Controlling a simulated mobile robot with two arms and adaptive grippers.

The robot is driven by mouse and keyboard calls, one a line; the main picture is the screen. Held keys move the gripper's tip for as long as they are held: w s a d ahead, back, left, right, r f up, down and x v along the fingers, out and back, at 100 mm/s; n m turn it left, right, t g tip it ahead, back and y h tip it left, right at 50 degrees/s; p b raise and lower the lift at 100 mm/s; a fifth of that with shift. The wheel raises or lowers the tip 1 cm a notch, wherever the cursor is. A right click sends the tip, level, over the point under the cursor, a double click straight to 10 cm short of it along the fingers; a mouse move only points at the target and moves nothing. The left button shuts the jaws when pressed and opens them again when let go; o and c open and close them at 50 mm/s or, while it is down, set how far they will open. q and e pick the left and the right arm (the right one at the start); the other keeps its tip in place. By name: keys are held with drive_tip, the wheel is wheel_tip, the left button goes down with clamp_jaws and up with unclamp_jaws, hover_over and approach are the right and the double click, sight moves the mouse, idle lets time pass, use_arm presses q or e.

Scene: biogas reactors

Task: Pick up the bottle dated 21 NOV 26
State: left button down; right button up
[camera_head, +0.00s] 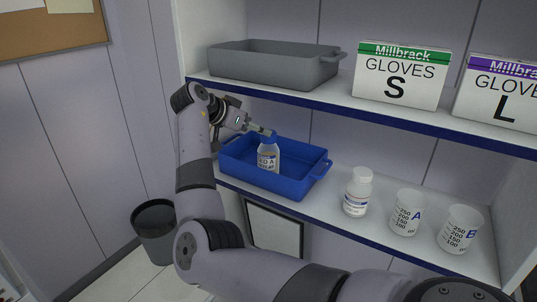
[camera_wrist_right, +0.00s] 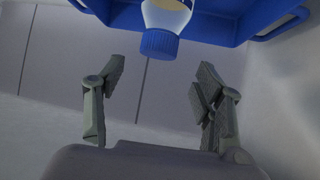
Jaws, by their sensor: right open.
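A bottle (camera_head: 268,157) with a blue cap and a printed label stands in the blue tray (camera_head: 303,188) on the lower shelf. A white bottle (camera_head: 358,192) with a white cap stands on the shelf to the right of the tray. No date is legible on either label. My right gripper (camera_head: 262,130) is at the top of the blue-capped bottle. In the right wrist view its two fingers (camera_wrist_right: 164,77) are spread, with nothing between them. The blue cap (camera_wrist_right: 159,44) lies just beyond the fingertips, between their lines. My left gripper is not in view.
Beaker A (camera_head: 408,213) and beaker B (camera_head: 459,230) stand right of the white bottle. The upper shelf, holding a grey tray (camera_head: 270,66) and glove boxes (camera_head: 402,76), is above my right gripper. A dark bin (camera_head: 155,230) stands on the floor.

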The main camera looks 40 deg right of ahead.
drive_tip(key=p, duration=0.2)
hover_over(268, 154)
drive_tip(key=w+d, duration=0.1)
drive_tip(key=w, duration=0.1)
wheel_tip(268, 154, down, 3)
drive_tip(key=shift+w+f, duration=0.1)
drive_tip(key=shift+f, duration=0.05)
drive_tip(key=shift+d+f, duration=0.15)
drive_tip(key=shift+f, duration=0.05)
drive_tip(key=shift+c, duration=0.4)
clamp_jaws()
drive_tip(key=shift+r, duration=0.1)
